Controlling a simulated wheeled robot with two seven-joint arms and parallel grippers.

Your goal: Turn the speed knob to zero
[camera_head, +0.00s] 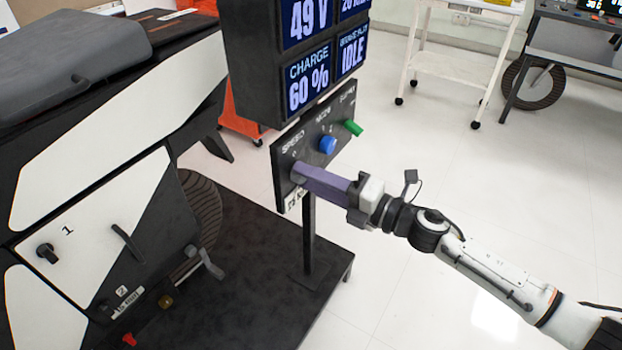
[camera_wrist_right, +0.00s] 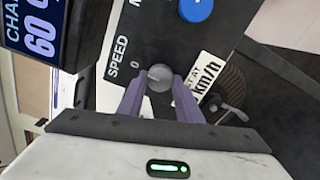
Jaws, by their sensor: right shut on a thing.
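The speed knob (camera_wrist_right: 160,79) is a grey round knob on the black control panel (camera_head: 281,165), below the word SPEED and a 0 mark. A pale pointer line on it shows in the right wrist view. My right gripper (camera_wrist_right: 160,95) has its purple fingers on both sides of the knob, shut on it. In the head view the right gripper (camera_head: 301,172) reaches the panel from the right, and its fingers hide the knob. My left gripper is not in view.
A blue knob (camera_head: 327,145) and a green knob (camera_head: 353,128) sit beside on the same panel. A display (camera_head: 305,60) hangs above. A white label with km/h (camera_wrist_right: 203,76) is near the speed knob.

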